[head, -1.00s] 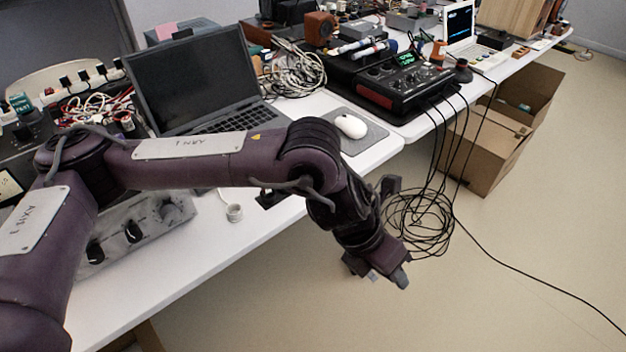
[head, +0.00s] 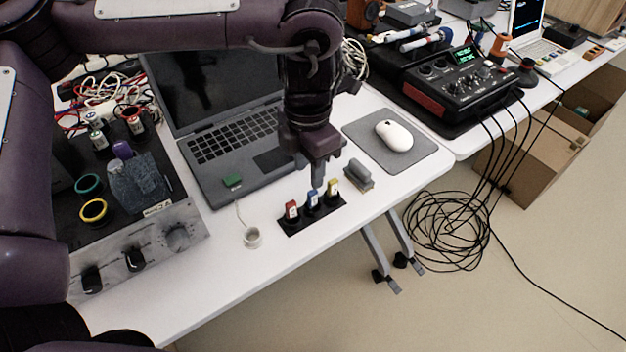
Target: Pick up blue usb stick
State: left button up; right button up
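The blue usb stick (head: 312,199) stands upright in a small black holder (head: 297,225) on the white table, in front of the laptop. A red stick (head: 292,209) stands to its left and a yellow one (head: 333,187) to its right in the same holder. My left gripper (head: 317,184) points down right above the blue stick, with its fingertips at or just over the stick's top. I see the fingers edge-on, so the gap between them and any contact with the stick are unclear. My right gripper is not in view.
An open laptop (head: 215,160) lies behind the holder. A grey block (head: 359,176) and a mouse (head: 394,136) on a grey pad are to the right. A small white ring-like object (head: 252,238) with a cord lies left. The table's front edge is close.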

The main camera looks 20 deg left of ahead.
aim_at(312, 191)
pick_arm(q)
jog(key=shift+f, duration=0.55)
jog(key=f, duration=0.6)
jog(key=shift+d+f+b, duration=0.2)
jog(key=shift+d+b, duration=0.15)
grip_shut()
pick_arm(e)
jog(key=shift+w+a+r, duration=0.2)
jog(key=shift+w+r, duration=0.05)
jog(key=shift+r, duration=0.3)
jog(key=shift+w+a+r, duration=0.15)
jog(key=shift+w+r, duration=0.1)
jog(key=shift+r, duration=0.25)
